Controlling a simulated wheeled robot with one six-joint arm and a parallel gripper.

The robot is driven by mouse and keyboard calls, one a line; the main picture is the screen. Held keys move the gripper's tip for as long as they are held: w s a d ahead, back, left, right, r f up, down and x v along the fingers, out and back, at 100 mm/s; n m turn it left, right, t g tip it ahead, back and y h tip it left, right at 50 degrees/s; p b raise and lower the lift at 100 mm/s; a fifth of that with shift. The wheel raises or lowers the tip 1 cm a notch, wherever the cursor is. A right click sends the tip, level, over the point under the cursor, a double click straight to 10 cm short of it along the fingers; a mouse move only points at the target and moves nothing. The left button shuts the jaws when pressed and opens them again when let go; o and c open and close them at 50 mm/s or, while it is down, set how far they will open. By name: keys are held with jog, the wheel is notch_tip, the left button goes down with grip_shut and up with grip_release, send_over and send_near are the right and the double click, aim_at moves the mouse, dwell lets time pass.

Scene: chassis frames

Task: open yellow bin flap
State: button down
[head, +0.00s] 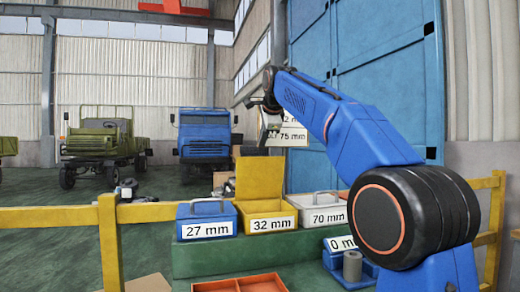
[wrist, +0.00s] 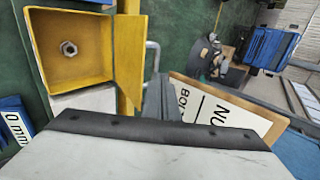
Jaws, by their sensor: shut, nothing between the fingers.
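The yellow bin (head: 268,216), labelled 32 mm, stands on the green bench between a blue bin and a white bin. Its yellow flap (head: 260,176) stands raised at the back, so the bin is open. In the wrist view the flap (wrist: 128,60) stands out to the right of the open yellow bin (wrist: 40,55). A metal hex nut (wrist: 69,48) lies on the bin floor. My gripper (head: 262,103) is shut and empty, high above the flap and apart from it, in front of a sign.
The blue 27 mm bin (head: 207,230) and white 70 mm bin (head: 318,211) flank the yellow one. A white sign (head: 288,134) is behind my gripper. A yellow rail (head: 60,216) runs behind the bench. A red-orange tray (head: 240,284) lies in front, near a grey cylinder (head: 352,266).

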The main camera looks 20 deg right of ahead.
jog(key=v, duration=1)
jog(key=shift+s+r, duration=0.15)
jog(key=shift+s, duration=0.1)
jog(key=s+d+f+n+g, duration=0.1)
jog(key=s+f+n, duration=0.5)
jog(key=s+f, duration=0.8)
jog(key=s+f+n+g, duration=0.2)
jog(key=s+f+n, duration=0.4)
jog(key=s+f, duration=0.8)
jog(key=s+d+f+n+g, duration=0.1)
jog(key=s+f+n, duration=0.5)
jog(key=s+f, duration=0.8)
notch_tip(320, 180, down, 15)
jog(key=shift+s+d+r+g, duration=0.2)
jog(key=shift+d+g, duration=0.1)
jog(key=shift+g, duration=0.2)
